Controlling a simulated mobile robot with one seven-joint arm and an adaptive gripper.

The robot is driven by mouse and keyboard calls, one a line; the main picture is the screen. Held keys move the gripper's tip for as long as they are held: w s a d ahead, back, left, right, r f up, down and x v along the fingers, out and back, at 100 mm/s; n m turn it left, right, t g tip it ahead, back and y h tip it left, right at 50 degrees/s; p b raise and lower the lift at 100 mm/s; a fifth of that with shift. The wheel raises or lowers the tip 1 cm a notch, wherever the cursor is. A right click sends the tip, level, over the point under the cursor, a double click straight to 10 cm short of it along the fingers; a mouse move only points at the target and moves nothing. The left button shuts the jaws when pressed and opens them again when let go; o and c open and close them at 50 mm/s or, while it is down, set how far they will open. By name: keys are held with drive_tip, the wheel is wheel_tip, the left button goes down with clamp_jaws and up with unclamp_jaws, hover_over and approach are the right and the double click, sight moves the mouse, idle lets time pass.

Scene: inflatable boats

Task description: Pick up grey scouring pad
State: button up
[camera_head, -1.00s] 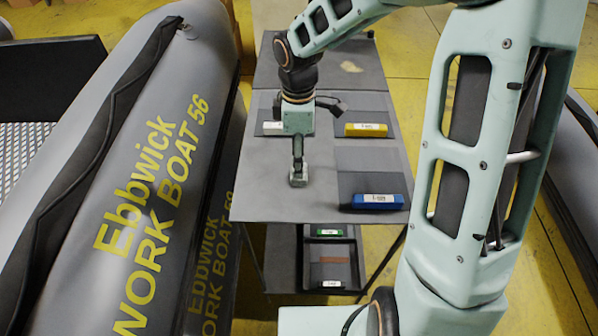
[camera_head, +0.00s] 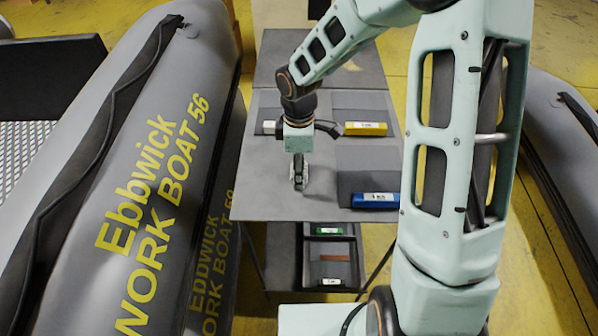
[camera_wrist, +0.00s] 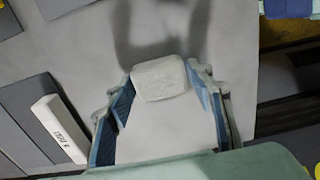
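A pale grey block, which I take to be the scouring pad (camera_wrist: 160,78), lies on the grey tabletop. In the wrist view it sits between the tips of my gripper (camera_wrist: 159,82). The two blue-lined fingers stand apart, one on each side of it and very close to its sides. I cannot tell whether they touch it. In the head view my gripper (camera_head: 299,180) points straight down at the table and its finger hides most of the pad.
The grey table (camera_head: 262,195) also holds a yellow block (camera_head: 366,129), a blue block (camera_head: 376,200) and a white labelled block (camera_wrist: 58,129). A lower shelf has trays with a green block (camera_head: 329,231). A grey inflatable boat (camera_head: 150,150) lies close on the left.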

drive_tip(key=c, duration=0.4)
drive_tip(key=shift+c, duration=0.2)
drive_tip(key=shift+r, duration=0.15)
drive_tip(key=shift+r, duration=0.2)
wheel_tip(320, 180, up, 2)
drive_tip(key=shift+w+r+b, duration=0.1)
drive_tip(key=shift+r+b, duration=0.15)
drive_tip(key=shift+b, duration=0.05)
drive_tip(key=w+d+r, duration=0.6)
drive_tip(key=w+r, duration=0.3)
drive_tip(key=w, duration=0.3)
drive_tip(key=shift+w+r+b, duration=0.25)
drive_tip(key=shift+r+b, duration=0.15)
drive_tip(key=shift+b, duration=0.05)
